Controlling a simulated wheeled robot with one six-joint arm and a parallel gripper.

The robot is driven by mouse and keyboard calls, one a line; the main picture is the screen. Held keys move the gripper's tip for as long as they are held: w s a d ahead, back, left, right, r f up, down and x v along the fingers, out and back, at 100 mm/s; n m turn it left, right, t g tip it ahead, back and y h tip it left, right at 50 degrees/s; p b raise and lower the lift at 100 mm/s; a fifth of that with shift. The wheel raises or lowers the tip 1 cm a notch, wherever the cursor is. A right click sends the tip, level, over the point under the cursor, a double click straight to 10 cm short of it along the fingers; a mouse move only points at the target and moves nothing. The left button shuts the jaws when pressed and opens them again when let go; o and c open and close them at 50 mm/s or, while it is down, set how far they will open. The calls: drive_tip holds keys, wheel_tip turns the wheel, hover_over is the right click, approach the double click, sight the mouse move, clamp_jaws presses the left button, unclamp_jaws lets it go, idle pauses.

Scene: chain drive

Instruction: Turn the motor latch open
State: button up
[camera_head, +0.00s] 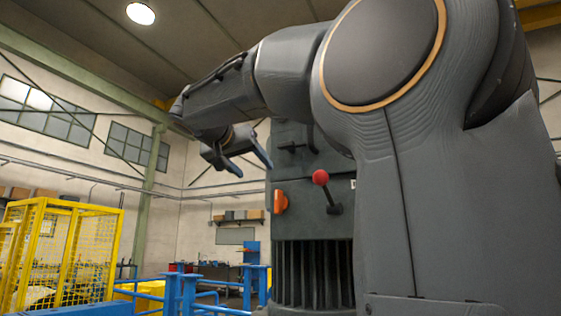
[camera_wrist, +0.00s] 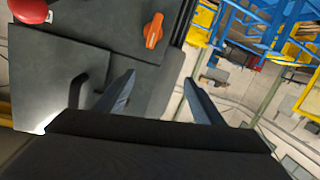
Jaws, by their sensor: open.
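My gripper (camera_head: 253,168) is open and empty, with its fingers beside the upper left edge of the grey motor housing (camera_head: 298,225). In the wrist view the fingers (camera_wrist: 159,77) stand apart, the left one over the housing face and the right one past its edge. A black bar handle (camera_head: 291,147) sits high on the housing, right of the fingers; it looks like the latch. A dark handle (camera_wrist: 77,91) shows left of the fingers in the wrist view. No contact shows. An orange knob (camera_head: 281,201) sits lower on the housing, also in the wrist view (camera_wrist: 153,30).
A lever with a red ball (camera_head: 320,177) sticks out of the housing, right of the orange knob. Blue railings (camera_head: 190,292) stand at the lower left. A yellow mesh cage (camera_head: 85,250) is farther left. Open air lies left of my gripper.

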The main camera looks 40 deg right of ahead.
sight(284, 144)
drive_tip(key=s+d+r+m+h, duration=0.25)
drive_tip(key=s+r, duration=0.25)
drive_tip(key=r, duration=0.4)
drive_tip(key=shift+m+g, duration=0.45)
drive_tip(key=shift+g, duration=0.05)
drive_tip(key=p+x, duration=0.1)
drive_tip(key=x, duration=0.2)
drive_tip(key=p+x, duration=0.2)
drive_tip(key=x, duration=0.1)
drive_tip(key=shift+d+f, duration=0.2)
drive_tip(key=shift+d, duration=0.05)
drive_tip(key=c, duration=1)
drive_tip(key=shift+c, duration=0.2)
